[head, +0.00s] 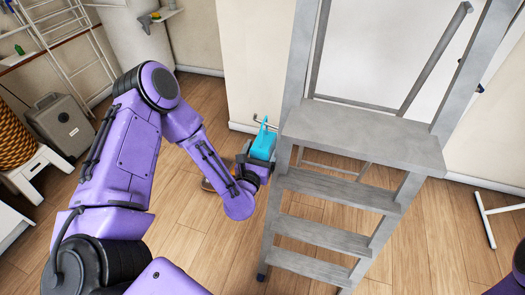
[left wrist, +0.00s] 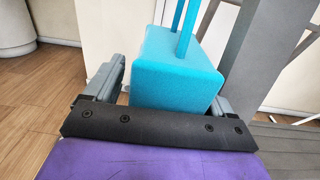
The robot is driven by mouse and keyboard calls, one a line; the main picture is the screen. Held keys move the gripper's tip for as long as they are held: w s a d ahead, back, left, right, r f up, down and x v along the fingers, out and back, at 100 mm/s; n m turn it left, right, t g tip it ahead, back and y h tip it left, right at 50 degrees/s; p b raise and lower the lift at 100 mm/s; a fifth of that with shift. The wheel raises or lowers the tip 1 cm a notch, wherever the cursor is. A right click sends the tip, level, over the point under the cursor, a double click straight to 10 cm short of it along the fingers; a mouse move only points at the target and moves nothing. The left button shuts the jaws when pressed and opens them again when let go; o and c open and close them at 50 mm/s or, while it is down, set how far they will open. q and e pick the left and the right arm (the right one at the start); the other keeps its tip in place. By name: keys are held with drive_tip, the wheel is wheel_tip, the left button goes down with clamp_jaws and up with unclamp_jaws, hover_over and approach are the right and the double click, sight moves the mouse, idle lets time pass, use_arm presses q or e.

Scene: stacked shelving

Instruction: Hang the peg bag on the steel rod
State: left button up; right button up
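The peg bag (head: 263,143) is a bright turquoise block with an upright loop or handle on top. My left gripper (head: 257,160) is shut on it and holds it upright in the air, left of the grey stepladder. In the left wrist view the bag (left wrist: 175,70) sits between the two grey fingers, with its handle running up out of the picture. A thin dark rod (head: 256,119), apparently the steel rod, shows at the pale wall just behind the bag; part of it is hidden. The bag's handle is close to it in the picture, but contact cannot be told. My right gripper is not in view.
The grey stepladder (head: 360,135) stands close to the bag's right. A grey case (head: 60,123), a white stool with a wicker basket (head: 12,140) and a white rack (head: 65,30) are at left. A white stand (head: 487,220) is at right. Wooden floor is open between.

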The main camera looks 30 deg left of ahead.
use_arm(q)
drive_tip(key=shift+d+f, duration=0.1)
drive_tip(key=shift+d, duration=0.2)
drive_tip(key=shift+s+d, duration=0.1)
drive_tip(key=shift+s, duration=0.2)
drive_tip(key=s+d+f+m+g+h, duration=0.2)
drive_tip(key=s+d+m, duration=0.1)
drive_tip(key=s+m, duration=0.7)
drive_tip(key=s+a+f+m+g+p, duration=0.1)
drive_tip(key=s+f+m+g+p, duration=0.1)
drive_tip(key=s+m, duration=0.4)
drive_tip(key=s+a+f+m+g+p, duration=0.2)
drive_tip(key=s+f+m+g, duration=0.3)
drive_tip(key=s+m+g, duration=0.1)
drive_tip(key=s+a+f+m+g+y+p, duration=0.1)
drive_tip(key=s+f+m+g+p, duration=0.2)
drive_tip(key=s+m, duration=0.5)
drive_tip(key=shift+a+f+m+g, duration=0.25)
drive_tip(key=shift+f+m+g, duration=0.35)
drive_tip(key=shift+m, duration=0.5)
